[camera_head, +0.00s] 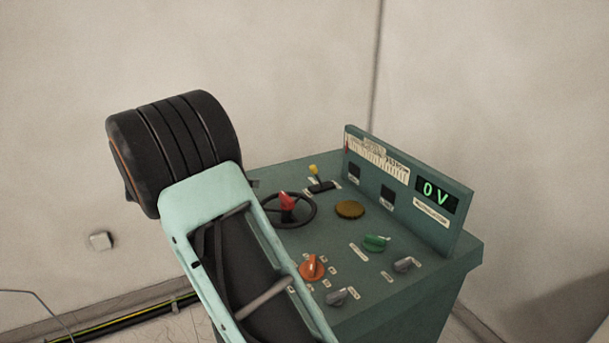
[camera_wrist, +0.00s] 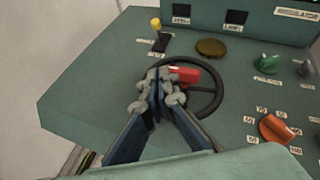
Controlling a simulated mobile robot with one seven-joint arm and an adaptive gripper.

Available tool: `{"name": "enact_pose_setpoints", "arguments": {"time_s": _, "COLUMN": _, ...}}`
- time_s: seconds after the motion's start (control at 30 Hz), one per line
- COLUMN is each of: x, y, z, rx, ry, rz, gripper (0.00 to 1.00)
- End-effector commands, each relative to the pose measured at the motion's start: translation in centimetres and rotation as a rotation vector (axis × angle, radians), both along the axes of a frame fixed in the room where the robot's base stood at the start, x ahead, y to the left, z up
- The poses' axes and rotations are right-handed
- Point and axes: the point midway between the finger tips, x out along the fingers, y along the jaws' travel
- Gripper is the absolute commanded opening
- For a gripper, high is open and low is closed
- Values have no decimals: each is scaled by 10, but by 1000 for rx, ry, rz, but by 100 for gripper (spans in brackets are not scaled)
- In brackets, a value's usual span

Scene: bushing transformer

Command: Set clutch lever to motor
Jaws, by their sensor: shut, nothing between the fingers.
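A small lever with a yellow knob (camera_head: 313,169) stands by a dark slot at the back left of the green console (camera_head: 440,262); I take it to be the clutch lever. In the wrist view, its yellow knob (camera_wrist: 155,24) is at the far end of the slot, with small labels too blurred to read. My gripper (camera_wrist: 160,72) is shut and empty in the wrist view. Its fingertips appear over the left rim of the black handwheel, just left of its red handle and nearer than the yellow lever. I cannot tell whether they touch the wheel. The head view does not show the fingers.
The black handwheel (camera_head: 312,205) has a red handle (camera_head: 287,201). Orange (camera_head: 311,268), green (camera_head: 376,243) and grey (camera_head: 404,265) knobs and a brown round button (camera_head: 349,209) are to its right. The back panel's display (camera_head: 437,194) reads 0 V. A wall stands behind the console.

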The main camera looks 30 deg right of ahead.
Motion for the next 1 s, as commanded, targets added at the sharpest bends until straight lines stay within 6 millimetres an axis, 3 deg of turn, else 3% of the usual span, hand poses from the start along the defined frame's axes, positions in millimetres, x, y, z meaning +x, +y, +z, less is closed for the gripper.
{"name": "enact_pose_setpoints", "arguments": {"time_s": 0.23, "x": 0, "y": -3, "z": -1, "rx": 1, "ry": -2, "rz": -2, "gripper": 0}}
{"name": "enact_pose_setpoints", "arguments": {"time_s": 0.37, "x": 4, "y": -15, "z": -6, "rx": 2, "ry": -2, "rz": -5, "gripper": 0}}
{"name": "enact_pose_setpoints", "arguments": {"time_s": 1.0, "x": 40, "y": -134, "z": -64, "rx": 2, "ry": -2, "rz": -6, "gripper": 0}}
